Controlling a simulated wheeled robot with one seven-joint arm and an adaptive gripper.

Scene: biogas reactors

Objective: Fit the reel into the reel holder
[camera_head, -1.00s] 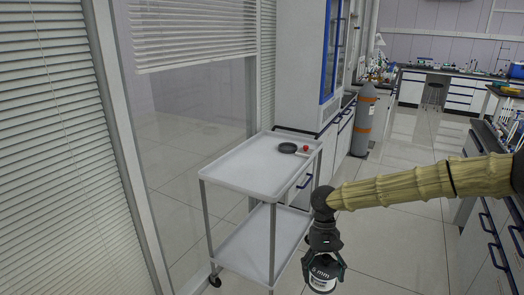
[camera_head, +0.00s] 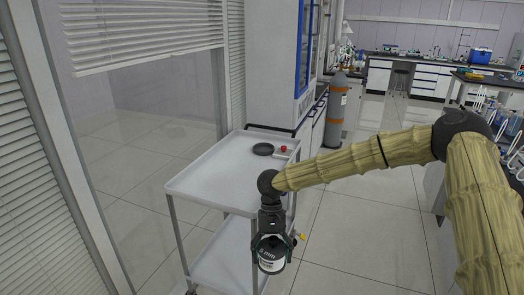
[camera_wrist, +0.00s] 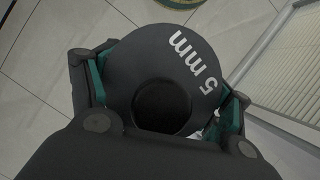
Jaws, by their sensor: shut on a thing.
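A reel (camera_head: 271,266) with a black flange and a pale labelled side is held by my gripper (camera_head: 271,252), below the arm and in front of the cart's near right side. In the wrist view the reel (camera_wrist: 178,62) shows its black face with white "5 mm" lettering and a dark round centre. Green-edged fingers of my gripper (camera_wrist: 166,93) close on the reel from both sides. I cannot surely identify the reel holder. A flat black round thing (camera_head: 263,149) lies on the cart top beside a small pale piece with a red knob (camera_head: 284,150).
The white two-shelf cart (camera_head: 215,180) has a largely bare top. A grey gas cylinder (camera_head: 337,108) with orange bands stands behind it. A glass partition with blinds (camera_head: 145,35) is at left. Open tiled floor (camera_head: 355,225) lies right of the cart; benches stand farther back.

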